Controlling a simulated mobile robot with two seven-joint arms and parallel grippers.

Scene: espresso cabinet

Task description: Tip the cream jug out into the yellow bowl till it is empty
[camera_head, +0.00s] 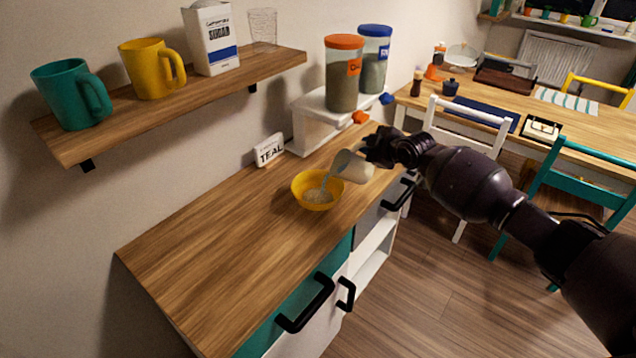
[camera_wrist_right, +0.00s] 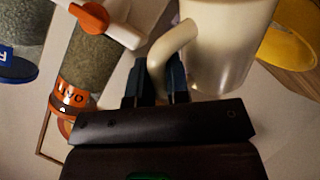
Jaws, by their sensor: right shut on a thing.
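The cream jug (camera_head: 357,170) is tilted, its mouth toward the yellow bowl (camera_head: 299,192) on the wooden counter. A thin greyish stream runs from the jug's mouth down into the bowl, where pale grainy stuff (camera_head: 318,196) lies. My right gripper (camera_head: 374,154) is shut on the jug's handle, to the right of and above the bowl. In the right wrist view the two dark fingers (camera_wrist_right: 160,82) close around the handle of the jug (camera_wrist_right: 232,45). The bowl (camera_wrist_right: 289,36) shows at that view's right edge. How much is left inside the jug is hidden. My left gripper is out of view.
A white dispenser stand (camera_head: 306,128) holds jars with orange (camera_head: 343,75) and blue (camera_head: 374,58) lids. A shelf (camera_head: 75,143) with mugs hangs above. The counter's front left is clear.

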